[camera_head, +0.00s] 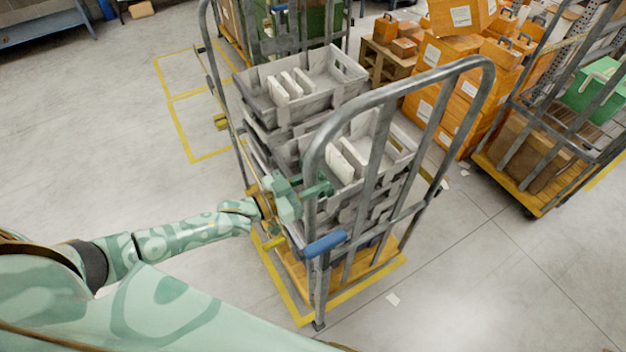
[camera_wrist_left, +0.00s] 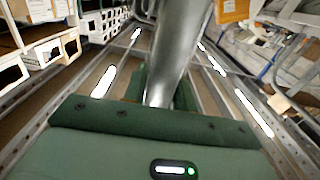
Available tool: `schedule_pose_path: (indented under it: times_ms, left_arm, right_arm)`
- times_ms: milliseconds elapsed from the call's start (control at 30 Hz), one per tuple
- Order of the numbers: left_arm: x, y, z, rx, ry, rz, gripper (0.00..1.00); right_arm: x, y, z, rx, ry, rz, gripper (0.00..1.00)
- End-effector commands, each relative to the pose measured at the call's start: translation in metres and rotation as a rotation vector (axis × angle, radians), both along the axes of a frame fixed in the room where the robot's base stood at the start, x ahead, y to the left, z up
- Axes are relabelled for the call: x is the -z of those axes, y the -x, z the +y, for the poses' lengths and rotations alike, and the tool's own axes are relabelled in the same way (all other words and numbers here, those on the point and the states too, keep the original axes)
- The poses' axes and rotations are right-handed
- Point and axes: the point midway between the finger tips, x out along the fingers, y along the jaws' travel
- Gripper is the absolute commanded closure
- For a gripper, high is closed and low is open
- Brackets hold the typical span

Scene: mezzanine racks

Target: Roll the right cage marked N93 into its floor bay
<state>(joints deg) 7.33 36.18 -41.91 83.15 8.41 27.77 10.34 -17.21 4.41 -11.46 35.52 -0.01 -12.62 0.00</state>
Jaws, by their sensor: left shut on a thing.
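A grey tubular roll cage (camera_head: 478,68) stands in front of me, loaded with stacked grey crates (camera_head: 345,98) holding white items. Its orange-yellow base (camera_head: 388,258) sits low over the floor. No N93 mark is legible. A yellow floor outline (camera_head: 283,290) shows along the base's left and near edges, and the near caster (camera_head: 318,325) is at its near corner. My left gripper (camera_head: 314,191) is shut on the cage's near upright, beside a blue handle piece (camera_head: 325,243). In the left wrist view the metal upright (camera_wrist_left: 175,60) rises from the jaws (camera_wrist_left: 160,105). My right gripper is not seen.
Empty yellow floor markings (camera_head: 182,125) lie left of the cage. Another cage (camera_head: 325,20) stands behind it. Orange boxes (camera_head: 445,65) are stacked behind right, and a cage with a green crate (camera_head: 596,92) stands far right. Open floor lies left and at front right.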

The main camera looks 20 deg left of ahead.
Motion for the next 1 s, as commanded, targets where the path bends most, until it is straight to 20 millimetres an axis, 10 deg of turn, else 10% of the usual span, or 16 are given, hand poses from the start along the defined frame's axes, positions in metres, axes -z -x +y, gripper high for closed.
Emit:
schedule_pose_path:
  times_ms: [467, 500, 567, 1000]
  left_arm:
    - [-0.0028, -0.0003, 0.0003, 0.0, 0.004, -0.006, 1.0]
    - [-0.0028, -0.0004, 0.0003, 0.0, 0.004, -0.006, 0.65]
    - [-0.0027, -0.0004, 0.0003, 0.0, 0.004, -0.005, 0.51]
    - [-0.0009, 0.0017, 0.0013, 0.0, 0.002, -0.002, 0.51]
  right_arm:
    - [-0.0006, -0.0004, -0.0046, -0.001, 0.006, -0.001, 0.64]
    - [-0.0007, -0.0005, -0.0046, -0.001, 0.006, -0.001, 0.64]
    - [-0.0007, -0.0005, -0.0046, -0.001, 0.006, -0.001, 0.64]
    - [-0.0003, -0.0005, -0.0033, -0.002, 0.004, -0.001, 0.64]
